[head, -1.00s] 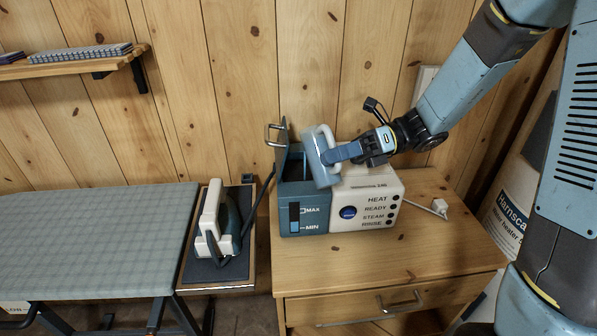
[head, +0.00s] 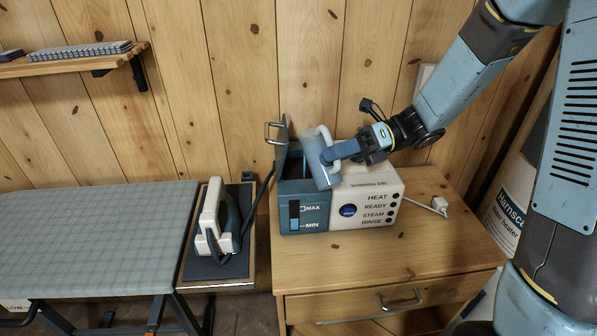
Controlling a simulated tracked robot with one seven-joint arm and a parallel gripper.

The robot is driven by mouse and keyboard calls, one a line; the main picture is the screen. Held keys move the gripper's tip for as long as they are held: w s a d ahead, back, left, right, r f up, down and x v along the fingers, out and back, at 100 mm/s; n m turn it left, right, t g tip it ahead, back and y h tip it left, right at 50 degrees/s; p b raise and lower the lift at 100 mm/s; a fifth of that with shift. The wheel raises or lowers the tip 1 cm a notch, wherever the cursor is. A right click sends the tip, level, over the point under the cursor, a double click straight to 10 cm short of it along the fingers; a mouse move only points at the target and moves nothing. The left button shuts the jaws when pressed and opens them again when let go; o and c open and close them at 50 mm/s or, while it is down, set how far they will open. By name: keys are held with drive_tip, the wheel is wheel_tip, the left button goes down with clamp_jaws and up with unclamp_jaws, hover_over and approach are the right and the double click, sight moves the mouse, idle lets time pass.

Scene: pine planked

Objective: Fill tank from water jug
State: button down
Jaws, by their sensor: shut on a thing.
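The steam station stands on the wooden cabinet, with a white body (head: 365,205) on the right and a blue water tank (head: 303,212) on the left. My gripper (head: 345,150) is shut on the water jug (head: 323,172), a blue-grey vessel with a white handle. The jug is tilted, its lower end over or beside the tank's right side. I cannot tell whether water is flowing.
A white iron (head: 212,218) rests on a dark pad between the ironing board (head: 90,230) and the cabinet (head: 400,262). A hose runs from the iron to the station. A wall shelf (head: 75,64) is at upper left. The cabinet top is clear in front.

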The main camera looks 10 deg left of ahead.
drive_tip(key=shift+w+f+m, duration=0.1)
drive_tip(key=shift+f+m, duration=0.1)
drive_tip(key=shift+m, duration=0.1)
drive_tip(key=shift+w+a+r+m+p, duration=0.15)
drive_tip(key=shift+w+a+m+p, duration=0.15)
drive_tip(key=shift+m+p, duration=0.4)
idle(0.8)
drive_tip(key=shift+w+a+r+m+g+h+p, duration=0.15)
drive_tip(key=shift+w+a+m+g+h+p, duration=0.35)
drive_tip(key=shift+m, duration=0.3)
idle(0.7)
